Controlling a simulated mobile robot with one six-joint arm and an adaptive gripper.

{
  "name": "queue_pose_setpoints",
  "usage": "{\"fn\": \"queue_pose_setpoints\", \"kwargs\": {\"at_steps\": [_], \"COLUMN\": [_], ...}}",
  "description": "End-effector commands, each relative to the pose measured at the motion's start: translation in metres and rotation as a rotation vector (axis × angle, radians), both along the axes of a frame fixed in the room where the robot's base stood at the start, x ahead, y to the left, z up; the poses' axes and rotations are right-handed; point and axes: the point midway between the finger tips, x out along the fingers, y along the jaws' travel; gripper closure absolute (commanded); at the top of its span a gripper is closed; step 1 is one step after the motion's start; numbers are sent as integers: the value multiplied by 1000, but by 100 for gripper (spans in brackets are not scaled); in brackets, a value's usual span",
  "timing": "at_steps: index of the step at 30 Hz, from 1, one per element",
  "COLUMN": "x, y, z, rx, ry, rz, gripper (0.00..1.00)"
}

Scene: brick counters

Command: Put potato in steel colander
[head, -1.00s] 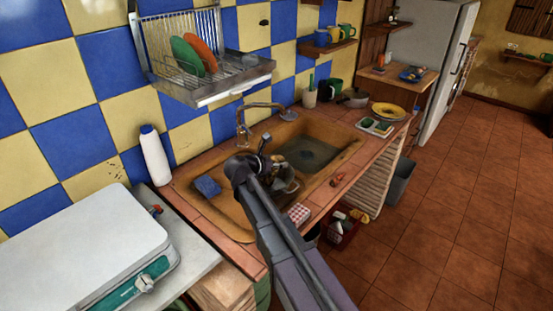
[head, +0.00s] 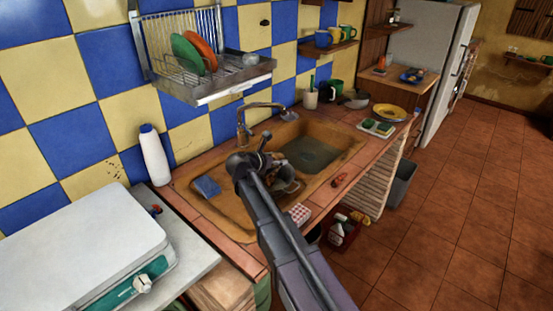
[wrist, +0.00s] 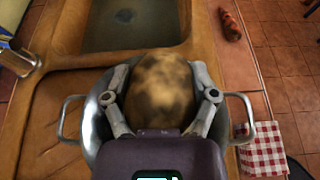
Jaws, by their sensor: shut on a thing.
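The potato (wrist: 160,92), brown with dark patches, is between the two fingers of my gripper (wrist: 161,98) in the wrist view. My gripper is shut on it from both sides. The steel colander (wrist: 92,125), with a loop handle on each side, shows behind and below the potato, which lies over its opening from this view. My gripper hides much of the colander, and the potato's height above its bottom cannot be told. In the head view my arm reaches over the sink, and the colander (head: 291,187) is mostly hidden behind my gripper.
The brown sink (head: 218,215) has a water-filled basin (head: 310,154) and a tap (head: 243,122). A blue sponge (head: 206,186) lies left of my gripper. A red checked cloth (wrist: 263,150) and a reddish object (wrist: 231,25) lie on the counter edge to the right.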

Motion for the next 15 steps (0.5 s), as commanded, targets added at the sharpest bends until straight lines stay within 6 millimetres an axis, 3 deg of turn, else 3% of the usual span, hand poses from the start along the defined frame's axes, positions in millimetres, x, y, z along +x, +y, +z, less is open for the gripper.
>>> {"fn": "queue_pose_setpoints", "kwargs": {"at_steps": [15], "x": [0], "y": [-1], "z": [-42], "rx": [0], "ry": [0], "rz": [-1], "gripper": [75]}}
